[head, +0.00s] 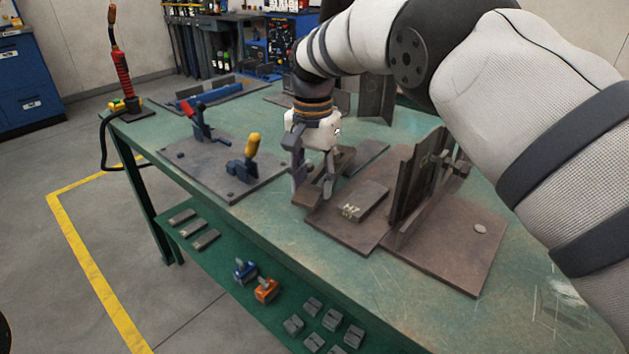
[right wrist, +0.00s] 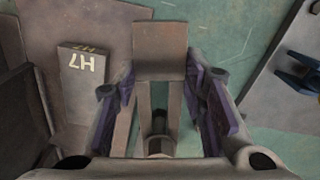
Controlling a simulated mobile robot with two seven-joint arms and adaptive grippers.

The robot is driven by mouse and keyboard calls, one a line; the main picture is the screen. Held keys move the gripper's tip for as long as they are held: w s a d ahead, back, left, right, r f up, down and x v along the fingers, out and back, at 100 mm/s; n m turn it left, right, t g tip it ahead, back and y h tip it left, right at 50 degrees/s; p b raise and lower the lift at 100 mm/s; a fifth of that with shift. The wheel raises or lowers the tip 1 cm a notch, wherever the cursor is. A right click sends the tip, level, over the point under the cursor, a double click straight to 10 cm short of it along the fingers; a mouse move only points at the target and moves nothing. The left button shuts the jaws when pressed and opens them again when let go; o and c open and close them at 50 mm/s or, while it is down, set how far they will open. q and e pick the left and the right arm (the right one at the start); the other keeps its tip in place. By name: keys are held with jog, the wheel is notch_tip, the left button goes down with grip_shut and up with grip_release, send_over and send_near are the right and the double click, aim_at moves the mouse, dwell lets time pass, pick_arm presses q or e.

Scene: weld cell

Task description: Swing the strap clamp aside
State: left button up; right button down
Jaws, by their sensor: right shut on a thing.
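The strap clamp (right wrist: 160,52) shows in the right wrist view as a brown-grey block end with a slotted bar running back from it. A dark stud (right wrist: 158,130) shows in the slot. My right gripper (right wrist: 163,88) has its purple-padded fingers on both sides of the strap, shut on it. In the head view my right gripper (head: 312,188) points down at the table, and a brown end of the strap (head: 303,198) shows beside its fingers; the rest is partly hidden. A block marked H7 (head: 362,203) lies on the brown base plate (head: 335,228) to the right. My left gripper is out of view.
An upright dark plate (head: 406,190) stands close to the right. A grey plate (head: 222,180) with yellow- and red-handled toggle clamps lies to the left. Several small blocks and blue and orange items (head: 266,290) lie on the lower shelf. The table's front right is clear.

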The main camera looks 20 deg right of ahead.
dwell(0.4)
jog(key=c, duration=1)
grip_release()
notch_tip(320, 180, up, 12)
jog(key=shift+f, duration=0.1)
